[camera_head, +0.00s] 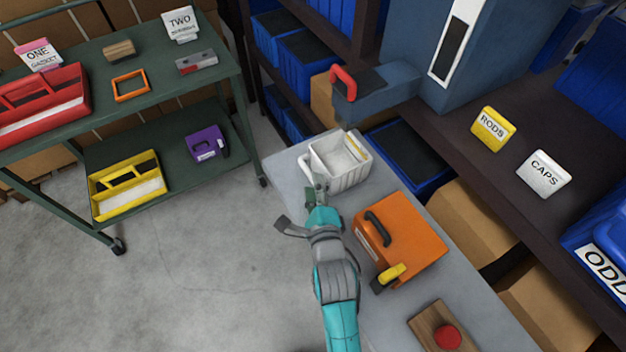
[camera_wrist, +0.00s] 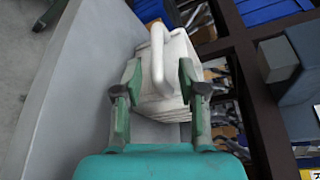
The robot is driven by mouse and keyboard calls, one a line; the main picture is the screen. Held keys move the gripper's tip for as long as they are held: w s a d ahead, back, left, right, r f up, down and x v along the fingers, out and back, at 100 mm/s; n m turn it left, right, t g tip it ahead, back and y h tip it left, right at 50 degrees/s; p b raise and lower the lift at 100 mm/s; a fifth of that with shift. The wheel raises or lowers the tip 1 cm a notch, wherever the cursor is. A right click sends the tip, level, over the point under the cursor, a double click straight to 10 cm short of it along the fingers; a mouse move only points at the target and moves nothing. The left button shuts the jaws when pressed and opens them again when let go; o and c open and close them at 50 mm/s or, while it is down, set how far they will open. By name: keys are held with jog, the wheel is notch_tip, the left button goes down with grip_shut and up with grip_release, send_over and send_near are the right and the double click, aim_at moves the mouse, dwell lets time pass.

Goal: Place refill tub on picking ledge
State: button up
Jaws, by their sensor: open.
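The white ribbed tub (camera_head: 350,179), which looks like the refill tub, stands upright at the far end of the grey bench top (camera_head: 287,163). My gripper (camera_head: 319,187) is at the tub's near left side. In the wrist view, the tub (camera_wrist: 178,60) has a raised white handle (camera_wrist: 157,45). My gripper (camera_wrist: 160,95) is open, with one finger on each side of the handle; contact cannot be told. A dark shelf ledge (camera_head: 500,165) runs along the right, but no label names the picking ledge.
An orange case (camera_head: 412,243) and a wooden block with a red button (camera_head: 447,337) sit nearer on the bench. A blue-grey machine with a red handle (camera_head: 344,82) stands behind the tub. RODS (camera_head: 493,129) and CAPS (camera_head: 543,174) signs stand on the shelf ledge. A green cart (camera_head: 150,85) is left.

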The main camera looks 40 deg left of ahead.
jog(key=v, duration=0.9)
jog(key=shift+s+d, duration=0.1)
dwell(0.3)
